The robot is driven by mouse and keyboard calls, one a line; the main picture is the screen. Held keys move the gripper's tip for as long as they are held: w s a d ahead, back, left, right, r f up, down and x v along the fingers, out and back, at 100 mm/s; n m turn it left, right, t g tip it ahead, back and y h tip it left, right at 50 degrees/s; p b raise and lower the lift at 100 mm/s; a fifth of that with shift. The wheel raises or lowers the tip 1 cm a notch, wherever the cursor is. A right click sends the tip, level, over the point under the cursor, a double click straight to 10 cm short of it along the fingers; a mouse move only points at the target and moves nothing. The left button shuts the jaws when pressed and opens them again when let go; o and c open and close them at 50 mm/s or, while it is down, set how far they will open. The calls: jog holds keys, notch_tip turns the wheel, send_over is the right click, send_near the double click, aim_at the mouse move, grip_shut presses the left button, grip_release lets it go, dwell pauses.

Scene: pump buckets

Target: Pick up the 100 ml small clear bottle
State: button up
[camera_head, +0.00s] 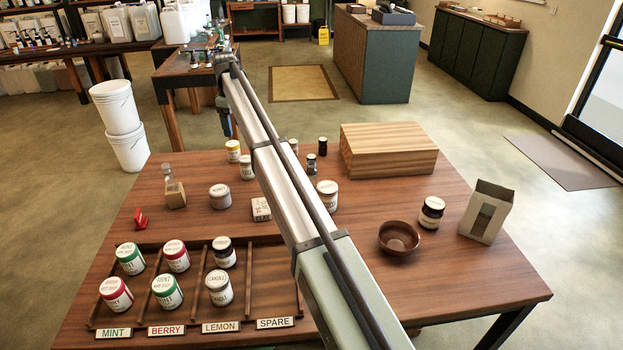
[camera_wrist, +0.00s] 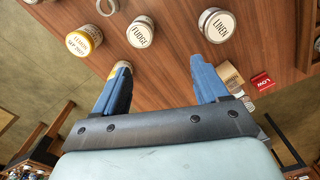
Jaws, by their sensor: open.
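My gripper (camera_head: 226,130) is above the back edge of the table, beyond and to the right of the bottle. It points down in blue fingers. In the wrist view my gripper (camera_wrist: 159,62) is open, with bare wood between the fingers.
White-lidded jars, Linen (camera_wrist: 217,25) and Fudge (camera_wrist: 140,32), and a yellow-lidded jar (camera_wrist: 84,38) stand nearby. A divided tray (camera_head: 190,325) with several jars is in front. A wooden box (camera_head: 388,150) is at the back right.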

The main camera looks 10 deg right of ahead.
jog(key=s+d+f+m, duration=0.1)
jog(key=d+f+m, duration=0.1)
jog(key=d, duration=1.8)
jog(key=m, duration=0.1)
send_over(313, 162)
notch_tip(313, 162, down, 2)
jog(key=shift+s+f, duration=0.1)
notch_tip(313, 162, down, 9)
jog(key=shift+r, duration=0.15)
jog(key=shift+a+f, duration=0.2)
jog(key=shift+f, duration=1.1)
jog(key=shift+a+f, duration=0.15)
jog(key=shift+f, duration=1.15)
jog(key=shift+c, duration=0.4)
jog(key=c, duration=1.1)
